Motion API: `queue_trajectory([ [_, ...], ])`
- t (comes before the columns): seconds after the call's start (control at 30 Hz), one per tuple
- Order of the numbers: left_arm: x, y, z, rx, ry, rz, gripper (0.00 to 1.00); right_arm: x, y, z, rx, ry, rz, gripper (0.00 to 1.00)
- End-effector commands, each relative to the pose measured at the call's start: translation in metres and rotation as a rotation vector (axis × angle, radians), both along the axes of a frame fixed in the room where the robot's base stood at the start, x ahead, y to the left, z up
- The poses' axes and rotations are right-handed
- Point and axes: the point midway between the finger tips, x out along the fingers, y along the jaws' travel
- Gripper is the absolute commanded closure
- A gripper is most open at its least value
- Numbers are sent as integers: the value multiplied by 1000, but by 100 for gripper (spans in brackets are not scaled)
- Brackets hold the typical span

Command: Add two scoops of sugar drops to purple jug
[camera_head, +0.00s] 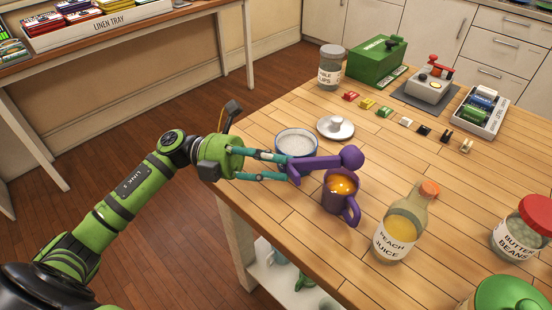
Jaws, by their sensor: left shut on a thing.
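My left gripper (284,167) is shut on a purple scoop-like tool (318,165). The tool reaches right from the fingers and ends in a round purple knob, just above and behind the purple jug's rim. I cannot tell whether it carries anything. The purple jug (337,201) stands upright on the table with orange liquid inside and its handle toward the lower right. A bowl with white contents (296,144) sits just behind the gripper, its near side partly hidden by the fingers. I cannot read a label on it. My right gripper is not in view.
A peach juice bottle (401,226) and butter beans jar (522,230) stand to the right. A green box (376,63), a labelled jar (330,70) and several small coloured pieces are farther back. The wooden table's middle is clear.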

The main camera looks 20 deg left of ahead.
Motion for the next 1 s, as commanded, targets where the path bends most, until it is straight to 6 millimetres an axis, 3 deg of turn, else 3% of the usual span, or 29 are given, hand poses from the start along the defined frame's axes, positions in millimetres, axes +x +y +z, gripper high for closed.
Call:
queue_trajectory([
  [0.33, -6, -5, 38, 368, -374, -7, 100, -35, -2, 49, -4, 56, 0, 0],
  [0.73, -22, -20, 63, 816, -828, -9, 100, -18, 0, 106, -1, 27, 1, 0],
  [0.77, -22, -21, 62, 845, -858, -10, 100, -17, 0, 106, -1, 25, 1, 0],
  [0.8, -23, -22, 55, 885, -898, -10, 100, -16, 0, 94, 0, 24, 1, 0],
  [1.0, -28, -28, 59, 1025, -1040, -9, 100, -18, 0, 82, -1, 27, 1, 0],
])
